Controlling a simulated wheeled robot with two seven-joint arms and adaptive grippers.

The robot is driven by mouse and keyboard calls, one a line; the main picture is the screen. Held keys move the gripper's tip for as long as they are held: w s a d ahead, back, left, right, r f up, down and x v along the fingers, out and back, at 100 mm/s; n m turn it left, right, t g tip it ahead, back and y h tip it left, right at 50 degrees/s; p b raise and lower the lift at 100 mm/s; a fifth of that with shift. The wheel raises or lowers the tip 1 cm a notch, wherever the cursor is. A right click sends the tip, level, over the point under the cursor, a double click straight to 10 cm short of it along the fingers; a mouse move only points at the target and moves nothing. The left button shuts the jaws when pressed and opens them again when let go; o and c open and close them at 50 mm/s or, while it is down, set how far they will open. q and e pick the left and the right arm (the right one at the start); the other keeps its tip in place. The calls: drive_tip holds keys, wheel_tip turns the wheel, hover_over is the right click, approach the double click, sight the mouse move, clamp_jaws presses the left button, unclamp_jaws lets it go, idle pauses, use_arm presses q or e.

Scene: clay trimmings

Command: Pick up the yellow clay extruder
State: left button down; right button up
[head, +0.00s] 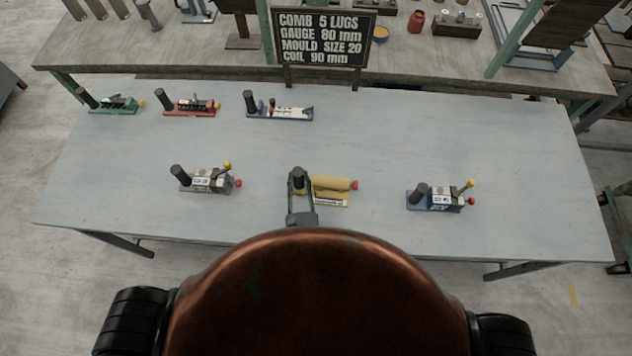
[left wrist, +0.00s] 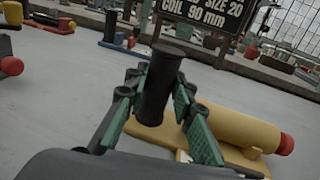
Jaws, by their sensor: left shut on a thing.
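The yellow clay extruder (head: 331,188) lies on the grey table, near the middle of its front part. It has a yellow barrel, a red knob at the right end and an upright black handle at the left end. My left gripper (head: 298,180) is at this handle, its fingers shut around it. In the left wrist view the gripper's green pads (left wrist: 157,105) sit on both sides of the black handle (left wrist: 157,85). The yellow barrel (left wrist: 232,128) shows behind the right finger there. Whether the extruder touches the table is hard to tell. My right gripper is not in view.
On the grey table (head: 380,130), a grey tool (head: 207,180) stands left and a blue one (head: 440,198) right. Green (head: 112,104), red (head: 190,106) and blue-and-white (head: 281,112) tools line the back left. A black sign (head: 323,38) stands behind. The back right is clear.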

sight(298, 177)
use_arm(q)
wheel_tip(298, 177, up, 9)
drive_tip(key=p, duration=0.2)
drive_tip(key=shift+f+p, duration=0.1)
drive_tip(key=shift+p, duration=0.25)
drive_tip(key=shift+r, duration=0.5)
drive_tip(key=shift+f+b, duration=2.45)
drive_tip(key=shift+f, duration=0.75)
drive_tip(key=shift+f, duration=0.1)
drive_tip(key=shift+f+b, duration=1.25)
drive_tip(key=shift+f, duration=0.15)
drive_tip(key=shift+r, duration=0.1)
drive_tip(key=shift+f, duration=0.4)
